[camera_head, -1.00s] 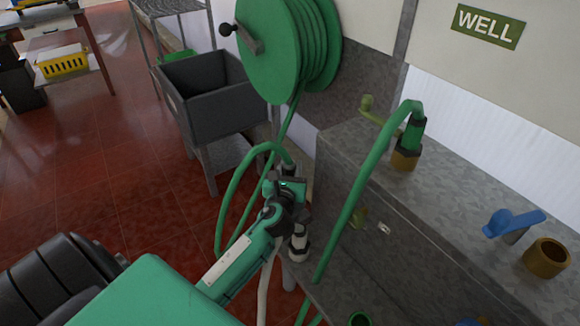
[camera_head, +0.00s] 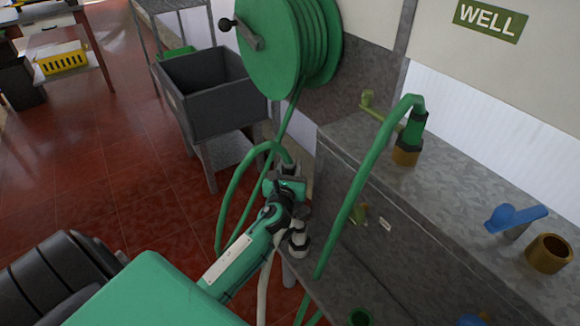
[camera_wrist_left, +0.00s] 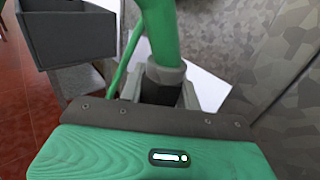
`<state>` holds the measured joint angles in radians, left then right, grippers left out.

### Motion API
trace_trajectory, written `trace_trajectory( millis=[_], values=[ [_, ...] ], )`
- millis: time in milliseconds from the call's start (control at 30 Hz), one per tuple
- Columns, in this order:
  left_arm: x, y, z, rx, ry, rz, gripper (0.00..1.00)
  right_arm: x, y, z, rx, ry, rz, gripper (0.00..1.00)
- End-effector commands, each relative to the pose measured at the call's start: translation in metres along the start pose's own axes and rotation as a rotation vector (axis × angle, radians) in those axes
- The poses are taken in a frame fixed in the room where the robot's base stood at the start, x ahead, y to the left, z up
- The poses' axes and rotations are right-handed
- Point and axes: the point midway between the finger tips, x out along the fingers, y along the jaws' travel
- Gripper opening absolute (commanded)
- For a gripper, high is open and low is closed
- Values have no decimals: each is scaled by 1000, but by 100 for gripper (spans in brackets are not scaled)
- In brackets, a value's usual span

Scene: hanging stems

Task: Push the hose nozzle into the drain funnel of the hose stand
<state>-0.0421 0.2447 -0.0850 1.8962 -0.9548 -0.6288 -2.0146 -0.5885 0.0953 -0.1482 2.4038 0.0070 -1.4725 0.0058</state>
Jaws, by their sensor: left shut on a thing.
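My left gripper (camera_head: 290,190) is shut on the hose nozzle, near the end of a looping green hose (camera_head: 240,185). The gripper and arm hide part of this area, so I cannot tell whether the nozzle tip is inside. My right gripper is not in view.
A metal-topped cabinet (camera_head: 440,190) stands close on the right, with a second green hose (camera_head: 355,205) arching from a brass fitting (camera_head: 405,156). A blue-handled valve (camera_head: 513,219) is on top. Behind are a hose reel (camera_head: 272,45) and a grey bin (camera_head: 205,95).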

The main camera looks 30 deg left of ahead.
Motion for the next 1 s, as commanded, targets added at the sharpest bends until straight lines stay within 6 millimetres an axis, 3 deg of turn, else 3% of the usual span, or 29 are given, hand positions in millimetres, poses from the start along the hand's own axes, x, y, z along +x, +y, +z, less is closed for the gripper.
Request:
trace_trajectory(
  millis=[333,367,500,833,1000],
  values=[
    [0,0,-2,0,-1,0,10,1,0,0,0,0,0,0],
    [0,0,-2,0,-1,0,35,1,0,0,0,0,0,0],
    [0,0,-2,0,-1,0,59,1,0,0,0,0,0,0],
    [-3,0,-2,0,0,0,59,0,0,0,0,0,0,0],
    [-22,0,-2,0,2,-1,59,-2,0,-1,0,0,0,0]
  ],
)
